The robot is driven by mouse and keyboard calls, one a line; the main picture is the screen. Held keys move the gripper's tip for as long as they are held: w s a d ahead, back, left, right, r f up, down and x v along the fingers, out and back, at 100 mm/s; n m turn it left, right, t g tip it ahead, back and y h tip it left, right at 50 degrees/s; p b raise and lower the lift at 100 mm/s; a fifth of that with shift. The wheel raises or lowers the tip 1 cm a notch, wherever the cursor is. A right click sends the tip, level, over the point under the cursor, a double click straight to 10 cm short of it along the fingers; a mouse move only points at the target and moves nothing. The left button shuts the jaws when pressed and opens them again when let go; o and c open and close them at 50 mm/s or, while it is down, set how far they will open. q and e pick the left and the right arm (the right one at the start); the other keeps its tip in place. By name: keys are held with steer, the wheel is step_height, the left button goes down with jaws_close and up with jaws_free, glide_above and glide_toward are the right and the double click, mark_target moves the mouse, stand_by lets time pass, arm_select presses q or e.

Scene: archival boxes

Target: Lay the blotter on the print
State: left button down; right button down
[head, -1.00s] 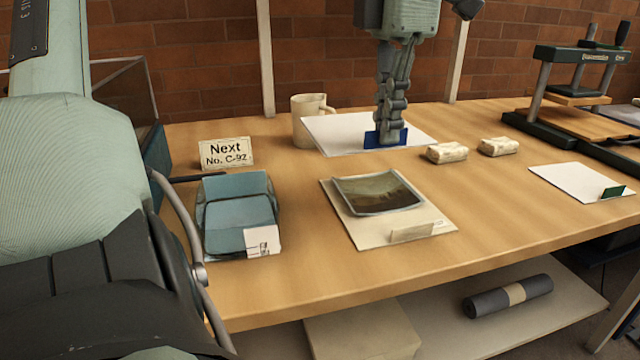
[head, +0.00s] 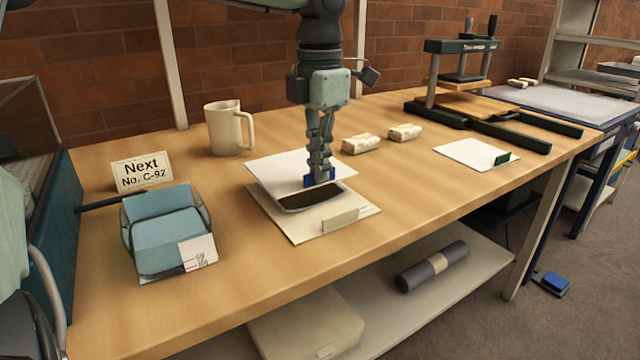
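The blotter (head: 272,168) is a white sheet with a blue tab (head: 309,182) at its front edge. My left gripper (head: 320,180) is shut on that tab, pointing down. The sheet covers the back part of the print (head: 312,198), a dark picture with a pale border on a cream mount (head: 290,225). The print's front strip shows below the sheet. I cannot tell whether the sheet touches the print or hangs just above it. My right gripper is not in view.
Two wrapped blocks (head: 361,144) (head: 405,132) lie right of the gripper. A mug (head: 226,128) stands behind, left. A blue-grey box (head: 168,232) and "Next" card (head: 142,171) are at left. A white sheet with a green tab (head: 462,153) and a press (head: 462,92) are at right.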

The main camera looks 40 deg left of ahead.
arm_select(q)
steer(key=shift+w+f, duration=0.2)
steer(key=shift+w, duration=0.05)
step_height(320, 180, down, 4)
steer(key=shift+r, duration=0.1)
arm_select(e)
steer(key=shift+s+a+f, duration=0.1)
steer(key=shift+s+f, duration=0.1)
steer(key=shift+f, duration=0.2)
arm_select(q)
steer(key=shift+f, duration=0.2)
steer(key=c, duration=2.1)
jaws_free()
steer(key=o, duration=0.4)
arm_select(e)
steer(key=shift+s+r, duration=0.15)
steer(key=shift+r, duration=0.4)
